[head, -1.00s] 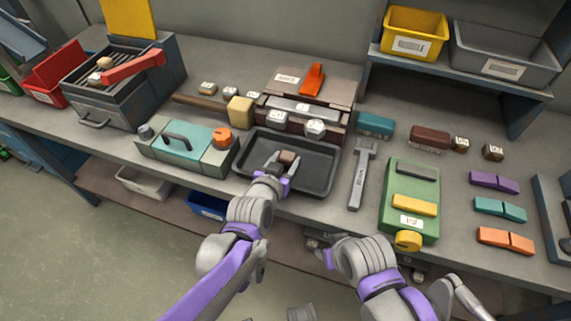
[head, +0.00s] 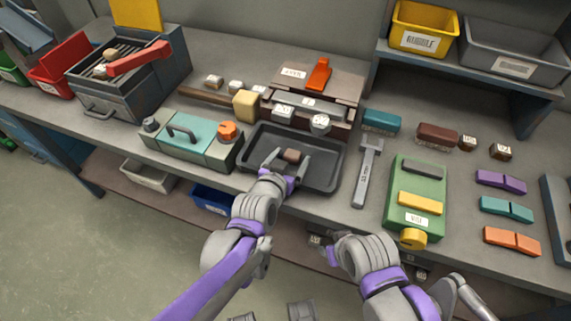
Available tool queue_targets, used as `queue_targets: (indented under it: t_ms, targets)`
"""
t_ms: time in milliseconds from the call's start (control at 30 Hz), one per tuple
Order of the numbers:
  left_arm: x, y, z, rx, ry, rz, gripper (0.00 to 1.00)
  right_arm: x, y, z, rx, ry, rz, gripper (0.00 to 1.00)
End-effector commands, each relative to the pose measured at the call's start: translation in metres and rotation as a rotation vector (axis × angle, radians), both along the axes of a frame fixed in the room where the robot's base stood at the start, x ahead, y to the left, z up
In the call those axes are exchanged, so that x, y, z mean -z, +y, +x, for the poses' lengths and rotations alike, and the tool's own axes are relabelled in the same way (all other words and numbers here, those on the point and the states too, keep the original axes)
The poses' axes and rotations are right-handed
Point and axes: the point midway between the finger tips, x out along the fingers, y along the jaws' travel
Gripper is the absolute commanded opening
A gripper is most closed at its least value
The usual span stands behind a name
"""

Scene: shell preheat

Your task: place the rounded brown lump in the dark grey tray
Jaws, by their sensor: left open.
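My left gripper (head: 290,161) reaches into the tray from the front. The palm end of the gripper hides part of the tray's front rim. My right gripper (head: 332,246) hangs low in front of the bench edge, away from the tray; its fingers are not clear.
A teal-lidded box (head: 190,143) stands left of the tray, and a grey wrench (head: 366,172) lies to its right. A green case (head: 415,190) stands beyond the wrench. A wooden mallet (head: 245,103) and a brown toolbox (head: 310,85) lie behind the tray.

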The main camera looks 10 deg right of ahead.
Motion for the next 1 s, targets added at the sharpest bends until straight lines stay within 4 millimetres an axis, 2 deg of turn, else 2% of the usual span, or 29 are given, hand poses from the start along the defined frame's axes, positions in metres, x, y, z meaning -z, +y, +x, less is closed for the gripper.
queue_targets:
  t_ms: [167,400,600,767,1000]
  targets:
    - [-0.012,0.014,-0.021,-0.001,0.0,0.0,0.85,-0.006,0.0,0.0,0.0,-0.002,0.0,0.5]
    - [-0.031,0.04,-0.06,-0.001,-0.001,0.001,0.85,-0.018,0.0,-0.001,0.0,-0.006,0.0,0.5]
    - [-0.042,0.056,-0.082,0.0,0.0,0.0,0.85,-0.024,0.0,-0.001,0.0,-0.008,0.0,0.5]
    - [-0.046,0.061,-0.09,0.0,0.001,-0.001,0.85,-0.027,0.0,0.0,0.0,-0.009,0.0,0.5]
    - [-0.046,0.062,-0.092,0.0,0.0,0.0,0.85,-0.027,0.0,0.0,0.0,-0.009,0.0,0.5]
